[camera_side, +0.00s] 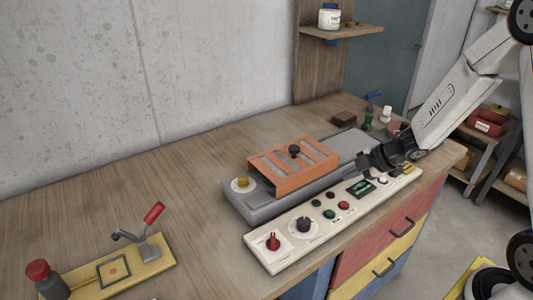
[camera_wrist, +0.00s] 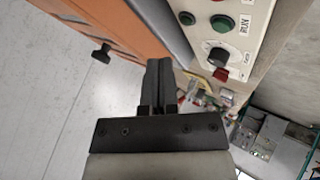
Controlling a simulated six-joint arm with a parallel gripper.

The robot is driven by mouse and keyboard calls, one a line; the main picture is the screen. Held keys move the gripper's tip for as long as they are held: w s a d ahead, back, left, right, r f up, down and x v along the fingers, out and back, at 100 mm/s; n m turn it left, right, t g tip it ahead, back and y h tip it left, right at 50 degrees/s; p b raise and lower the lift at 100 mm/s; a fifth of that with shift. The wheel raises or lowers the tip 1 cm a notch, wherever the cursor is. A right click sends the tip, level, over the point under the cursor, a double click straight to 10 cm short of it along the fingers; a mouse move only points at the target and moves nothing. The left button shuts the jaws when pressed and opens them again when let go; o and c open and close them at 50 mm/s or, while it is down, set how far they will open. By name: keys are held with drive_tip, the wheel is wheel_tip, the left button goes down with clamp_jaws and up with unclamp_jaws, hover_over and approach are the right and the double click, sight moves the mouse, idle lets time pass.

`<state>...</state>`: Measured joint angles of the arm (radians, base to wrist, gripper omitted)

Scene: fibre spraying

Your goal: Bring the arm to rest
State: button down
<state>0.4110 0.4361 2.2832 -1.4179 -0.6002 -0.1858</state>
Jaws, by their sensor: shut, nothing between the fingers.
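My gripper (camera_side: 366,163) is in the side view at the right, low over the far right part of the control panel (camera_side: 282,256) and beside the grey machine. It is shut and empty. In the wrist view my gripper (camera_wrist: 159,64) points up the picture with its fingers together. The control panel (camera_wrist: 236,22) shows at the upper right there, with green buttons, a black knob and a red knob. I cannot tell whether my gripper touches the panel.
The grey machine (camera_side: 262,211) with an orange frame (camera_side: 262,175) stands left of my gripper. A shelf (camera_side: 345,33) holds a white jar. The left tabletop is mostly free.

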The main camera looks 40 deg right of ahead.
drive_tip(key=s+a+r+m+g+h, duration=0.1)
drive_tip(key=s+a+m+g+h, duration=0.1)
drive_tip(key=s+m, duration=0.4)
drive_tip(key=s+a+r+m+g+h, duration=0.1)
drive_tip(key=s+a+m+g+h, duration=0.1)
drive_tip(key=s+a+m, duration=0.3)
drive_tip(key=s+m+g, duration=0.1)
drive_tip(key=m, duration=0.3)
drive_tip(key=shift+s+r, duration=0.25)
drive_tip(key=shift+r, duration=0.05)
